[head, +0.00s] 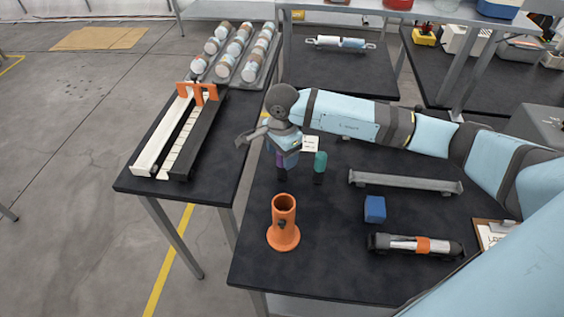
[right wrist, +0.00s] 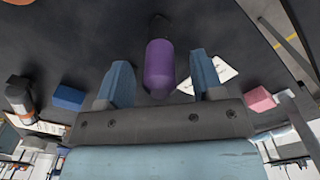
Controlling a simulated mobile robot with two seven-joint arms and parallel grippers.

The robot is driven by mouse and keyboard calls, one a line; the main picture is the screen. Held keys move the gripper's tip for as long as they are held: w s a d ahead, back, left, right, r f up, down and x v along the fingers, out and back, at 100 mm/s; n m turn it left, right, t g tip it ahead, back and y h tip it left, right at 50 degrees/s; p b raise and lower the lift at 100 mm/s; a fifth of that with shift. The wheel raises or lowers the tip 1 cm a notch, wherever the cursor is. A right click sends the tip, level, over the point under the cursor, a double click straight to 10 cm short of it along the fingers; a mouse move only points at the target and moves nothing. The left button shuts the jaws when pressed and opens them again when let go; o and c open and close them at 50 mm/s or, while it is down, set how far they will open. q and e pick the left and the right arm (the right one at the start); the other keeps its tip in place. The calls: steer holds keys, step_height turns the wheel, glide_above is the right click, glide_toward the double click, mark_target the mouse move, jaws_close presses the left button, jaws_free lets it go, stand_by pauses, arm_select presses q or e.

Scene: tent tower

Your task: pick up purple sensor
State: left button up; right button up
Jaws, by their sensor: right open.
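The purple sensor (right wrist: 160,64) is a rounded purple cylinder standing on the dark table, seen between my fingers in the right wrist view. In the head view only a purple strip of it (head: 279,159) shows, the rest hidden behind my gripper. My right gripper (head: 286,158) is open, with one blue finger on each side of the sensor. A gap shows on both sides in the wrist view; I cannot tell how far down the fingers reach. My left gripper is not in view.
A teal cylinder (head: 320,162) stands close to the right of the gripper. An orange holder (head: 284,225), a blue block (head: 375,209), a grey bar (head: 405,182) and a tube with an orange band (head: 415,245) are on the table. A white card (head: 311,143) lies behind.

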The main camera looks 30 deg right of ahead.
steer(key=c, duration=1)
steer(key=shift+r, duration=0.1)
steer(key=shift+c, duration=0.2)
